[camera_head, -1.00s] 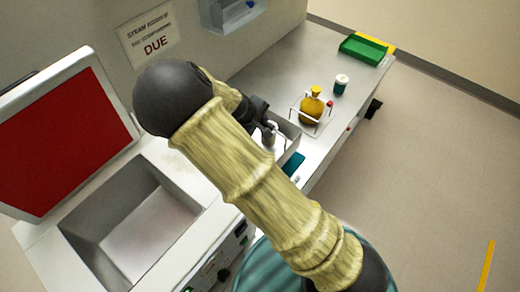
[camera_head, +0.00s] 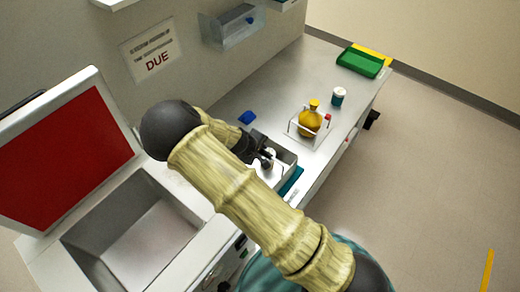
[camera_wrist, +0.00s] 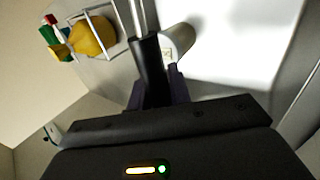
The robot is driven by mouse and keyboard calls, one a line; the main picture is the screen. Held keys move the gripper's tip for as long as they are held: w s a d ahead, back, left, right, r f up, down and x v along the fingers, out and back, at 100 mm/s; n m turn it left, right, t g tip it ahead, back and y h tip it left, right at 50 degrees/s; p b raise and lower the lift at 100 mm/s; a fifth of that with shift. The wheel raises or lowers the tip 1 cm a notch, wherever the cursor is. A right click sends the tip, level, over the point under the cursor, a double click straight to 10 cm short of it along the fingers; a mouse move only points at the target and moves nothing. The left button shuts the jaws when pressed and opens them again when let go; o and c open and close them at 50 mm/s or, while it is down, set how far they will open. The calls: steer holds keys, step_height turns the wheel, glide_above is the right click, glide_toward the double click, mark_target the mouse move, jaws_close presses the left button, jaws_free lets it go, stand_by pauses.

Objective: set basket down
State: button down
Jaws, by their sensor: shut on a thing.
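The basket (camera_head: 288,157) is a grey, shallow metal box beyond the open chamber, low over the steel bench. My gripper (camera_head: 267,158) is at its near left part, partly hidden behind my arm. In the wrist view my gripper (camera_wrist: 155,75) is shut on the basket's upright metal handle bar. The basket's bright inside (camera_wrist: 235,35) shows to the right of the fingers, with a pale cylinder close beside them. The basket looks level. I cannot tell whether its underside touches the bench.
A wire rack with a yellow flask (camera_head: 309,121) stands close behind the basket. A white-capped jar (camera_head: 338,96) and a green tray (camera_head: 360,62) are farther back. A blue item (camera_head: 247,117) lies near the wall. The open chamber (camera_head: 130,235) with its red-faced lid is at left.

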steer(key=shift+f, duration=0.25)
steer(key=c, duration=1.3)
jaws_free()
steer(key=shift+s+a+r+b, duration=0.3)
steer(key=shift+r, duration=0.2)
steer(key=b+v, duration=0.2)
steer(key=v, duration=0.8)
steer(key=shift+r, duration=0.35)
steer(key=shift+s+d, duration=0.1)
steer(key=shift+s, duration=0.05)
